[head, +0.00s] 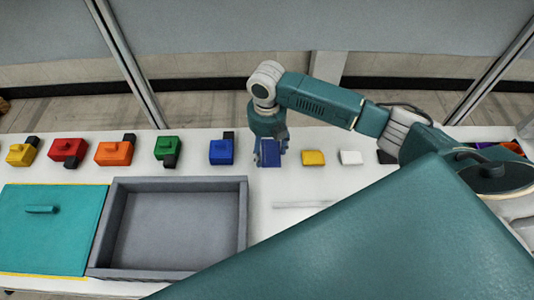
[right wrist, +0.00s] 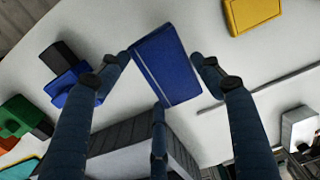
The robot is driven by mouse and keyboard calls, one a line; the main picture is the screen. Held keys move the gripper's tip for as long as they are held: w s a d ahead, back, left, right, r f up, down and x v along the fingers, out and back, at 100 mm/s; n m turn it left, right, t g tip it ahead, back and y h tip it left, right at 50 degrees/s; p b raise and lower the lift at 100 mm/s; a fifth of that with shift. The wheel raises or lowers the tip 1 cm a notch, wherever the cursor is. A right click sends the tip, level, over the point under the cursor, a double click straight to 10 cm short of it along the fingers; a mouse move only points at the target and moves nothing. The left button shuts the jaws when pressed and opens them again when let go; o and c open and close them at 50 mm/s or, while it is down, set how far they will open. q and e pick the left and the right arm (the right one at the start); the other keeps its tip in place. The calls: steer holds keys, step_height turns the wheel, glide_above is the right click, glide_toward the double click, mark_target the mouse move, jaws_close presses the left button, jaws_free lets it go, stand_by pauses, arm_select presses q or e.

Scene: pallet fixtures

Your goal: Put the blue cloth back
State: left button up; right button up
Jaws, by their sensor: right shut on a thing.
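The blue cloth (head: 270,153) is a small, flat, folded-looking blue rectangle with a pale line near one edge. It is within the fingers of my right gripper (head: 270,148), at the back middle of the white table, right of a blue block. In the right wrist view the cloth (right wrist: 168,62) sits between the dark fingers of the right gripper (right wrist: 160,60), which is shut on it. I cannot tell whether the cloth touches the table. My left gripper is not in view.
Yellow (head: 313,158) and white (head: 350,158) pieces lie right of the cloth. Blue (head: 221,151), green (head: 167,148), orange (head: 113,152), red (head: 67,150) and yellow (head: 21,154) blocks stand left. In front are a grey tray (head: 243,215) and teal lid (head: 50,240).

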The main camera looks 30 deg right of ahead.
mark_target(267, 151)
steer(key=shift+s+a+f, duration=0.1)
steer(key=shift+f, duration=0.65)
step_height(267, 151, down, 3)
steer(key=shift+r+p, duration=0.2)
steer(key=shift+p, duration=0.25)
steer(key=shift+f, duration=0.3)
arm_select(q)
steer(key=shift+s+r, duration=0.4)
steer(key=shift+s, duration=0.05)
arm_select(e)
steer(key=shift+f, duration=0.15)
steer(key=o, duration=1)
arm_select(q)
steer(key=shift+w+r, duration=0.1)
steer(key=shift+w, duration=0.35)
arm_select(e)
steer(key=shift+o, duration=0.2)
